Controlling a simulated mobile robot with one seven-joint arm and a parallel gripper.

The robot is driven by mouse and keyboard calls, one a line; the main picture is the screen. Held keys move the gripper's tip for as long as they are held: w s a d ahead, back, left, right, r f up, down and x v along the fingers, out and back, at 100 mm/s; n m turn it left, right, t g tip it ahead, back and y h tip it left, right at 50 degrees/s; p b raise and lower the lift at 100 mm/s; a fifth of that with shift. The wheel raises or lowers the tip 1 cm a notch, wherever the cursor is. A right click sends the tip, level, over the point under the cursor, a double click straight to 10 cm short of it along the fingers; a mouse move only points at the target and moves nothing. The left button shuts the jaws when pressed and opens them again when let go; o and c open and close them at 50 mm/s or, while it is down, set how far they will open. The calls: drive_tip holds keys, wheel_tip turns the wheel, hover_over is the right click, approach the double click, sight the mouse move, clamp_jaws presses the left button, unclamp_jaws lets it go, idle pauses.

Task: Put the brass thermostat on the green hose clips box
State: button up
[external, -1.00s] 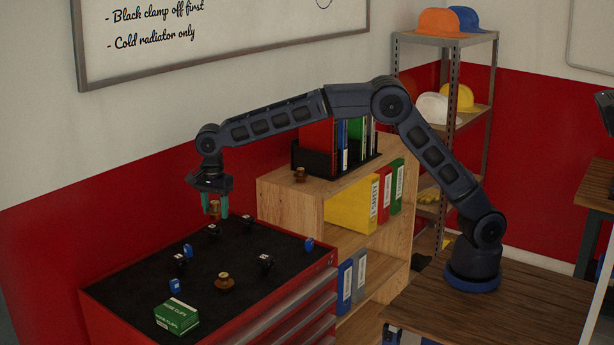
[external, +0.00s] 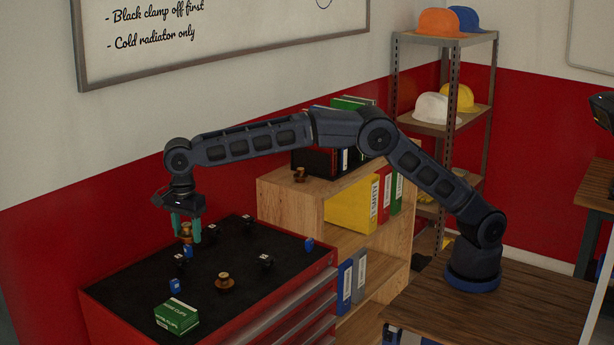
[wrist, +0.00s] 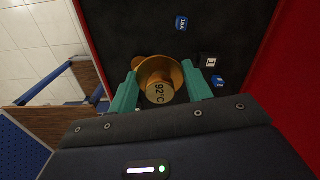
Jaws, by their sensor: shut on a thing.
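My gripper (external: 187,229) is shut on a brass thermostat (external: 186,230) and holds it above the black top of the red tool chest. In the wrist view the thermostat (wrist: 160,80) sits between the teal fingers, with "92°C" on its end. The green hose clips box (external: 177,316) lies at the near left corner of the chest top, ahead of and below my gripper in the picture. I do not see the box in the wrist view. A second brass thermostat-like part (external: 225,282) stands on the chest top right of the box.
Small blue and black pieces, such as a blue one (external: 174,286) and a black one (external: 266,261), are scattered on the chest top (external: 130,288).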

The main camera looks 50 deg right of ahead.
hover_over(183, 314)
wheel_tip(183, 314, down, 4)
drive_tip(key=shift+a+f, duration=0.1)
drive_tip(key=shift+f, duration=3.8)
drive_tip(key=shift+f, duration=0.1)
drive_tip(key=o, duration=1)
wheel_tip(183, 314, up, 12)
drive_tip(key=shift+r, duration=0.1)
